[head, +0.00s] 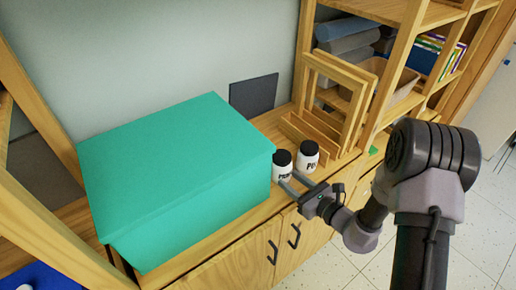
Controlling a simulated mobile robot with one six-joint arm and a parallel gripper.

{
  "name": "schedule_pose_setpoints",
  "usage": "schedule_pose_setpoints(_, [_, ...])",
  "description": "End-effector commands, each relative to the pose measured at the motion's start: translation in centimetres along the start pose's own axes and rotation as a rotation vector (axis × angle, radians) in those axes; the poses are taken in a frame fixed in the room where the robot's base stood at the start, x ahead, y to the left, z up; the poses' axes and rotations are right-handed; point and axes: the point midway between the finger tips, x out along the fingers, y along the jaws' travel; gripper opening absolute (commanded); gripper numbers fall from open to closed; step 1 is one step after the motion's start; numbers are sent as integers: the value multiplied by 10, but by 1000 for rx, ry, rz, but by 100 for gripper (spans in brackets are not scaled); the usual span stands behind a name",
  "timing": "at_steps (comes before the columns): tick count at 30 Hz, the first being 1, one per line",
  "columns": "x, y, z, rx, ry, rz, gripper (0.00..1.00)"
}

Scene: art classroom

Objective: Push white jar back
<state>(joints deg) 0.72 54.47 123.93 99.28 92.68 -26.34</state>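Two white jars with black lids and dark lettering stand upright on the wooden cabinet top. The left jar (282,172) is close to the green box; the right jar (307,158) stands just right of it. My gripper (287,178) comes in from the right and front, low over the cabinet's front edge. Its two grey fingers are apart and point at the lower front of the left jar. I cannot tell whether they touch it. Nothing shows held between them.
A large green box (180,165) fills the cabinet top to the left. Wooden frames (340,95) stand behind and right of the jars. A dark panel (254,95) leans on the wall. Some bare cabinet top (274,122) lies behind the jars.

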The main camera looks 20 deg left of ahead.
Motion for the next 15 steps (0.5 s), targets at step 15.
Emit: schedule_pose_setpoints(15, [26, 0, 5, -1, 0, 1, 41])
